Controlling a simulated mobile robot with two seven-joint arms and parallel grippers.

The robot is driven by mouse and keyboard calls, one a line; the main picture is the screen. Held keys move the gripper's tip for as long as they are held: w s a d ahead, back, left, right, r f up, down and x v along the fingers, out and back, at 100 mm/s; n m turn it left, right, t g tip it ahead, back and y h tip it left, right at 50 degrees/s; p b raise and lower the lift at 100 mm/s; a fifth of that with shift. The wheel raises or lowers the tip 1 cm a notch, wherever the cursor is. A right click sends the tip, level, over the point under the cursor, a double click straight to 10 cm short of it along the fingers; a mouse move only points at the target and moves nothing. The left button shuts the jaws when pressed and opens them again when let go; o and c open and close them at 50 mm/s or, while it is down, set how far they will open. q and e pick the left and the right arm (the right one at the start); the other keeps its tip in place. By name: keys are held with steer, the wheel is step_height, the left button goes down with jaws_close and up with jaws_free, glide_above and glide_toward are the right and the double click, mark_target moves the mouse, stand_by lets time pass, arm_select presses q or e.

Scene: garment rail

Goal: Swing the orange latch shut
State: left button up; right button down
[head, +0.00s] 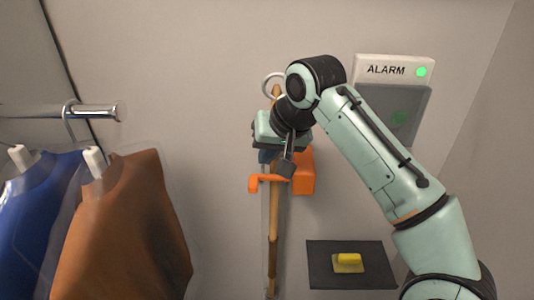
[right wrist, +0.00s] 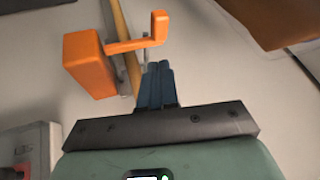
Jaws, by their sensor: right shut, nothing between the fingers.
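The orange latch (head: 304,173) is on the wall, with a block on the right and a bar running left to a bent end. The bar crosses in front of a wooden pole (head: 272,230). The right wrist view shows the latch block (right wrist: 88,65), the bar and its upturned end, with the pole (right wrist: 128,50) behind the bar. My right gripper (head: 284,170) is in front of the latch and hides part of it. Its fingers (right wrist: 158,70) are shut and empty, close to the bar; I cannot tell whether they touch it. My left gripper is not in view.
A metal rail (head: 85,111) at the left carries a blue garment (head: 40,215) and a brown garment (head: 125,230) on hangers. An ALARM panel (head: 385,68) with a green light is on the wall at the right. A dark plate (head: 320,275) bears a yellow block (head: 348,262) below it.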

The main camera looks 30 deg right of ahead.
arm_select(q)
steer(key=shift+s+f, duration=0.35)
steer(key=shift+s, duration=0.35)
arm_select(e)
steer(key=shift+s+d+f, duration=0.25)
steer(key=shift+s+d, duration=0.15)
steer(key=shift+s, duration=0.3)
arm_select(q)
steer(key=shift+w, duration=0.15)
arm_select(e)
steer(key=shift+w, duration=0.15)
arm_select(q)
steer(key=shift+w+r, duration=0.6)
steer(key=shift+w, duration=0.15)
arm_select(e)
steer(key=v, duration=1.2)
